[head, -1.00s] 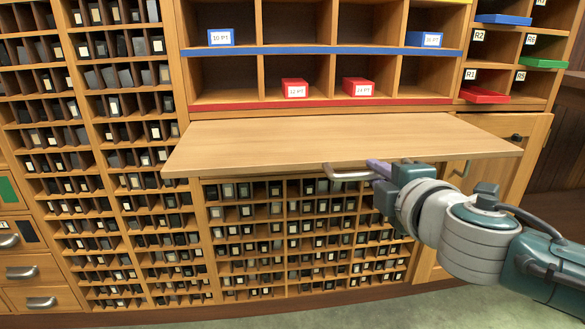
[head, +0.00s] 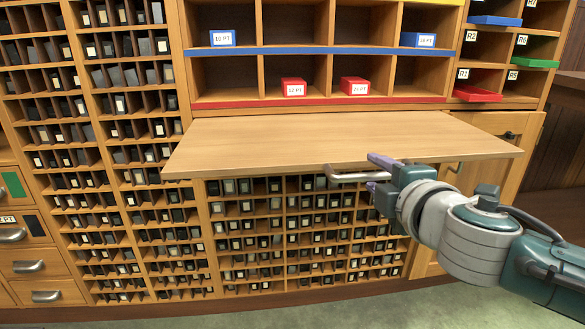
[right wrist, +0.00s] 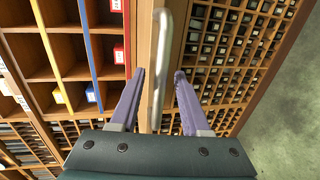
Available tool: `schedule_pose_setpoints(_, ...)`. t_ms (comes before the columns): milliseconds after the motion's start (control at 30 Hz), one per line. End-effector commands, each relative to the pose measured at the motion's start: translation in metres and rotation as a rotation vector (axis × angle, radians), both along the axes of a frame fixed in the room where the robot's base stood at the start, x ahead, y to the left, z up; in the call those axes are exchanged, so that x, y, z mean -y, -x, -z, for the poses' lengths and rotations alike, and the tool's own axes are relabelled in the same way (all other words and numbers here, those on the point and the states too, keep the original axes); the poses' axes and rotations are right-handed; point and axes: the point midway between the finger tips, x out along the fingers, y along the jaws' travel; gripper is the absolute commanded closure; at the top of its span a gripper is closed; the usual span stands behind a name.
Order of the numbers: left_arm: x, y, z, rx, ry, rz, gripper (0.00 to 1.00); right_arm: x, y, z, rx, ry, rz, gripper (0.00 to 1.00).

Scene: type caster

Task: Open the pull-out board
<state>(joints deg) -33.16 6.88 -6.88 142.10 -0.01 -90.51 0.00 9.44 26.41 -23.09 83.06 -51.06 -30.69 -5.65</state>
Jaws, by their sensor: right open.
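The pull-out board (head: 330,140) is a flat wooden shelf that stands well out from the cabinet in the head view. Its metal bar handle (head: 350,176) is on the front edge; the handle also shows in the right wrist view (right wrist: 158,65). My right gripper (head: 374,172) is open at the right end of the handle. In the right wrist view my right gripper (right wrist: 158,85) has its two purple fingers on either side of the handle, with gaps to it. My left gripper is not in view.
Below the board is a rack of small compartments (head: 290,230) with type blocks. Above it are shelves with red boxes (head: 355,86) and blue boxes (head: 222,38). A wooden door (head: 500,160) is at the right. The board's top is bare.

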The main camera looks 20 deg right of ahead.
Motion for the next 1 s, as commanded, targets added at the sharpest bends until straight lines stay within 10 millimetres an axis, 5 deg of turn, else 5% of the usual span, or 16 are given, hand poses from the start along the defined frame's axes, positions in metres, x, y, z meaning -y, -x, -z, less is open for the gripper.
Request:
schedule_pose_setpoints(333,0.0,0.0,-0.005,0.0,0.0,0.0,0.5,-0.003,0.01,-0.003,-0.002,-0.001,-0.001,0.54)
schedule_pose_setpoints(700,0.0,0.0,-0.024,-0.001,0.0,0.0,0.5,-0.017,0.072,-0.016,-0.004,-0.002,-0.001,0.54)
schedule_pose_setpoints(1000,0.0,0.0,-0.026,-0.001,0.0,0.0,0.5,-0.022,0.094,-0.02,0.0,0.0,0.001,0.54)
